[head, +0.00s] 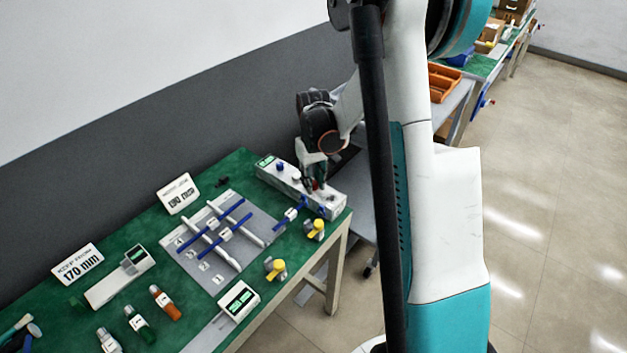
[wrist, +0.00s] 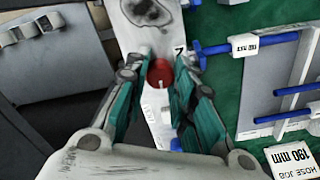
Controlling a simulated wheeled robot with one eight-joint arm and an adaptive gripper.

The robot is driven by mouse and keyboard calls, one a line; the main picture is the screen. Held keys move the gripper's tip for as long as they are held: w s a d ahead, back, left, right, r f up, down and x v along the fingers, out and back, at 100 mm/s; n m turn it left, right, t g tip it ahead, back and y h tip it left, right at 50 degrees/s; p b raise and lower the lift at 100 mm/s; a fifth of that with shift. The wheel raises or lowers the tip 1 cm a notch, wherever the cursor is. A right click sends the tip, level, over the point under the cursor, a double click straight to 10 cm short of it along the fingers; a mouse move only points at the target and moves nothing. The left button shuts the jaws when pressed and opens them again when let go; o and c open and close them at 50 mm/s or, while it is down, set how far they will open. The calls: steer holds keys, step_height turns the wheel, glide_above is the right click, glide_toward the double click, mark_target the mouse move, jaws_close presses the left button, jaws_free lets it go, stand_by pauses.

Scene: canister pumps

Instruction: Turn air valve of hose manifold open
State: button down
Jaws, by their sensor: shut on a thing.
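The hose manifold (head: 272,178) is a long white box at the back right of the green table in the head view. It also shows in the wrist view (wrist: 132,40) as a white strip running down between my fingers. A round red knob (wrist: 160,72) with a pale mark, seemingly the air valve, sits on it. My gripper (head: 316,187) is over the right half of the manifold. In the wrist view my gripper (wrist: 160,85) has its teal-padded fingers on both sides of the red knob, shut on it. The finger contact is partly hidden.
A grey board (head: 262,222) with crossed white and blue hoses lies left of the manifold. Yellow-handled fittings (head: 275,268) stand near the front edge. Two sign cards (head: 178,193) stand at the back. A small display unit (head: 240,300) is at front. The wall is close behind.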

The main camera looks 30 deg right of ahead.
steer(key=m, duration=0.4)
steer(key=shift+m, duration=0.3)
steer(key=m, duration=0.4)
steer(key=shift+m, duration=0.3)
steer(key=m, duration=0.4)
steer(key=shift+m, duration=2)
steer(key=c, duration=1.6)
jaws_free()
